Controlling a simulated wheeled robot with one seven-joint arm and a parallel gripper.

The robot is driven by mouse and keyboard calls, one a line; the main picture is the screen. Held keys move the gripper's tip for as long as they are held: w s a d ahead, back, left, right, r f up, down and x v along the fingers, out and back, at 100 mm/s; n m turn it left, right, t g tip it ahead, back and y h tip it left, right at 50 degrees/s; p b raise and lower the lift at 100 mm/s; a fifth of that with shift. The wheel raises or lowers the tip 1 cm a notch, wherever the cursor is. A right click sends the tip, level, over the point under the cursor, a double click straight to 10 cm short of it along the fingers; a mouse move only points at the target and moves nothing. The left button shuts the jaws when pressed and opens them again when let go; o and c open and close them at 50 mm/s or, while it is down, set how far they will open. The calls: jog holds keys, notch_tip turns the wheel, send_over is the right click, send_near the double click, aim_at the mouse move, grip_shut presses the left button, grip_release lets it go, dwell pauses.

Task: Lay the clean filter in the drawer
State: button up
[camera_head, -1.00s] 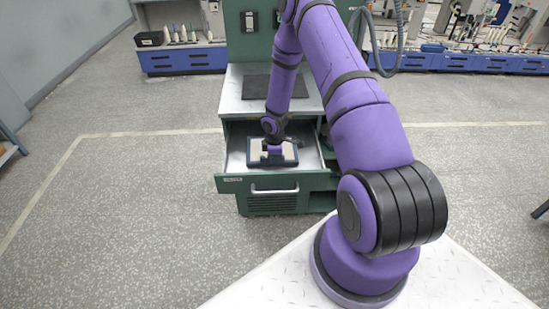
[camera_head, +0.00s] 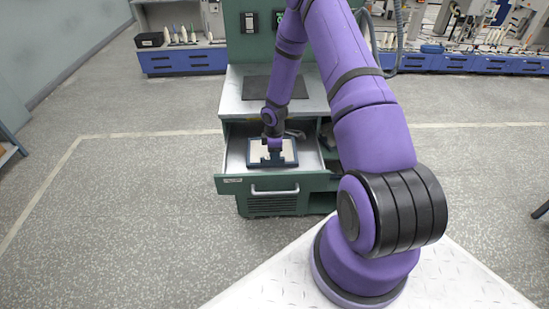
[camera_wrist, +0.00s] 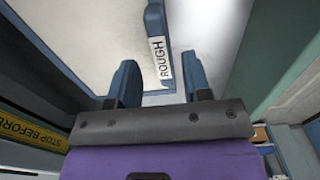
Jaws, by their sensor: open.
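A flat filter with a pale face and dark blue frame (camera_head: 288,149) lies in the pulled-out drawer (camera_head: 236,184). In the wrist view its frame carries a white label reading "ROUGH" (camera_wrist: 160,62). My gripper (camera_head: 273,157) is over the filter's near part. In the wrist view my gripper (camera_wrist: 161,86) is open, its two blue fingers apart on either side of the labelled frame bar. Whether the fingers touch the frame cannot be told. The arm hides part of the filter in the head view.
The drawer belongs to a green cabinet with a pale top (camera_head: 236,92) and a dark mat (camera_head: 257,87). An open compartment lies right of the drawer. A yellow "STOP BEFORE" strip (camera_wrist: 32,130) shows in the wrist view. The floor around is clear.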

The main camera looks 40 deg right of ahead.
jog(key=s+a+r+m+t+h, duration=0.1)
jog(key=s+a+r+m, duration=0.1)
jog(key=r, duration=1.1)
jog(key=s+a+r+m, duration=0.1)
jog(key=s+a+r, duration=0.15)
jog(key=r, duration=1.05)
jog(key=s+a+r+m+t+h, duration=0.1)
jog(key=s+a+r+m, duration=0.15)
jog(key=r, duration=0.95)
jog(key=s+a+r+m+t, duration=0.1)
jog(key=s+a+r+m, duration=0.1)
jog(key=s+r, duration=0.3)
jog(key=s+a+r+m+t+y, duration=0.1)
jog(key=s+a+r, duration=0.4)
jog(key=s, duration=0.5)
jog(key=s+a+r+m+t+y, duration=0.1)
jog(key=s+a+r+m, duration=0.1)
jog(key=s, duration=0.6)
notch_tip(320, 180, up, 3)
jog(key=shift+s+a+f+m, duration=0.1)
jog(key=shift+s+a+m, duration=0.2)
jog(key=shift+a, duration=0.35)
jog(key=shift+w, duration=0.1)
